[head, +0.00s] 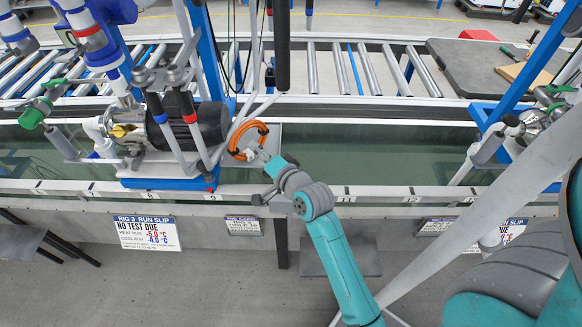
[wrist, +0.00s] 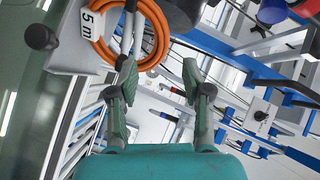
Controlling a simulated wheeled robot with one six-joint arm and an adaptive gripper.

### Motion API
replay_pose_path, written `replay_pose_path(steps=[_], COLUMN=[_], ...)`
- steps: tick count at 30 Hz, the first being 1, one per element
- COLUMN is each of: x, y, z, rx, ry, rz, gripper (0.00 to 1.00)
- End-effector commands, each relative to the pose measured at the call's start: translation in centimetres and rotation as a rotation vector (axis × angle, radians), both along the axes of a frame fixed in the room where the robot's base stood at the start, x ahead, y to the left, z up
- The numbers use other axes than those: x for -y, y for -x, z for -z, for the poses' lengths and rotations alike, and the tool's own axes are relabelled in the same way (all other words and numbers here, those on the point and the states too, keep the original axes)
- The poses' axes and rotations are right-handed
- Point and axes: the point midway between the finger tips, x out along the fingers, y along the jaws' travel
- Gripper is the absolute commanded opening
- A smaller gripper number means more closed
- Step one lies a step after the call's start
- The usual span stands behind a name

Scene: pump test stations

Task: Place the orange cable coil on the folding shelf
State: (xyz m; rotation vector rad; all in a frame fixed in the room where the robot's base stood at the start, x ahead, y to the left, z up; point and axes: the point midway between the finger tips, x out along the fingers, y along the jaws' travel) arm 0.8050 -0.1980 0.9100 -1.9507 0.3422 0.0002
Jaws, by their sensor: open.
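The orange cable coil (head: 262,127) is beside the dark pump motor, against a light plate, in the head view. In the wrist view the coil (wrist: 152,52) is at the top, with a white "5 m" tag (wrist: 91,22). My gripper (wrist: 159,82) is open, its two fingers apart and nothing between them. The coil appears just beyond the fingertips; I cannot tell whether they touch. In the head view my gripper (head: 255,156) is at the coil's lower right. A flat grey panel (head: 340,258) below the trough's front edge may be the folding shelf; I cannot be sure.
The pump (head: 210,122) with its pipes and hoses stands just left of the coil. A blue upright (head: 219,50) rises behind it. The trough (head: 370,155) is open to the right.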

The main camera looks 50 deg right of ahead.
Motion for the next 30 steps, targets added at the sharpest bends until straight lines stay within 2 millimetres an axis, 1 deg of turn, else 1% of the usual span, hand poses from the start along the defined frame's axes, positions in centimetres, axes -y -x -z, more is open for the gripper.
replay_pose_path(steps=[5, 7, 8, 11, 14, 15, 17, 21, 25, 30], x=[-0.1, -0.6, -0.9, -2.8, -5.2, -6.2, -7.6, -10.7, -13.0, -15.6], y=[0.1, 0.6, 0.9, 2.8, 5.8, 7.0, 9.0, 13.8, 18.3, 24.2], z=[0.1, 0.5, 0.8, 2.5, 4.4, 5.1, 5.9, 7.4, 8.0, 7.8], rx=[-0.002, -0.007, -0.012, -0.037, -0.071, -0.084, -0.103, -0.146, -0.181, -0.218], ry=[0.003, 0.013, 0.022, 0.070, 0.146, 0.180, 0.233, 0.359, 0.481, 0.648], rz=[0.000, -0.004, -0.006, -0.019, -0.039, -0.049, -0.065, -0.109, -0.156, -0.229], gripper=[0.49, 0.49, 0.49, 0.49, 0.49, 0.49, 0.49, 0.49, 0.49, 0.49])
